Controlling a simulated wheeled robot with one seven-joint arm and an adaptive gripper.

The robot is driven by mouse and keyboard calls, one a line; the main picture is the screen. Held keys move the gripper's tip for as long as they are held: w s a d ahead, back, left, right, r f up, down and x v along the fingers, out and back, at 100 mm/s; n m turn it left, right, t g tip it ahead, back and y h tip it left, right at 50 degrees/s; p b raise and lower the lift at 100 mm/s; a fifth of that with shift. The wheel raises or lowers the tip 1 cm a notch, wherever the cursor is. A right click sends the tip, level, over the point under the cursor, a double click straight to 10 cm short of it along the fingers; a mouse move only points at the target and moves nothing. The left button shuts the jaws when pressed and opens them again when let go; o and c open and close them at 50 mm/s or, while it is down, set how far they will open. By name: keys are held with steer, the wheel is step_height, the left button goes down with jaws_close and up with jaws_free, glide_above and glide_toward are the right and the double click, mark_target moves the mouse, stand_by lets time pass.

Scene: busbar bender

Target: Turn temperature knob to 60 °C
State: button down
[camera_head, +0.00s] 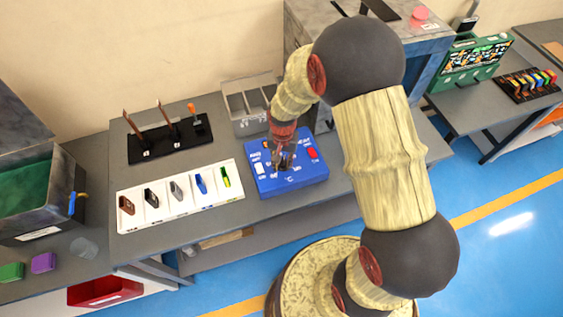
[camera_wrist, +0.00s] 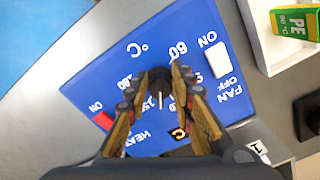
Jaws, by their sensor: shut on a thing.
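The blue control panel (camera_head: 262,185) lies on the grey bench in the head view and fills the middle of the wrist view (camera_wrist: 100,65). Its black temperature knob (camera_wrist: 160,76) sits between my fingertips. The knob's pale pointer line points toward the bottom of the wrist picture. The "60" mark (camera_wrist: 178,52) is at the knob's upper right there. My gripper (camera_wrist: 160,73) is shut on the knob, one finger on each side. In the head view my gripper (camera_head: 282,163) points down over the panel and hides the knob. The fingers cover some scale marks.
A white fan switch (camera_wrist: 218,60) and a red heat switch (camera_wrist: 103,121) flank the knob. A white tray (camera_head: 133,218) with coloured pieces stands left of the panel, with a black tool rack (camera_head: 165,143) behind it. A grey bin (camera_head: 245,124) stands behind the panel.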

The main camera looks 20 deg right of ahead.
steer(key=n, duration=0.4)
steer(key=shift+s+d+n, duration=0.1)
steer(key=shift+d+n, duration=0.15)
steer(key=shift+n, duration=0.05)
steer(key=n, duration=0.3)
steer(key=shift+d+n, duration=0.25)
steer(key=shift+n, duration=0.05)
steer(key=n, duration=0.3)
steer(key=shift+d+n, duration=0.2)
steer(key=shift+n, duration=0.1)
steer(key=n, duration=0.3)
steer(key=shift+w+d+n, duration=0.2)
steer(key=shift+w+n, duration=0.05)
steer(key=shift+n, duration=0.05)
steer(key=n, duration=0.3)
steer(key=shift+w+d+n, duration=0.15)
steer(key=shift+w+n, duration=0.05)
steer(key=shift+n, duration=0.2)
steer(key=n, duration=0.3)
steer(key=shift+w+n, duration=0.25)
steer(key=shift+n, duration=0.05)
steer(key=n, duration=0.3)
steer(key=shift+w, duration=0.25)
steer(key=shift+w+r+n, duration=0.1)
steer(key=shift+w+n, duration=0.1)
steer(key=shift+n, duration=1.9)
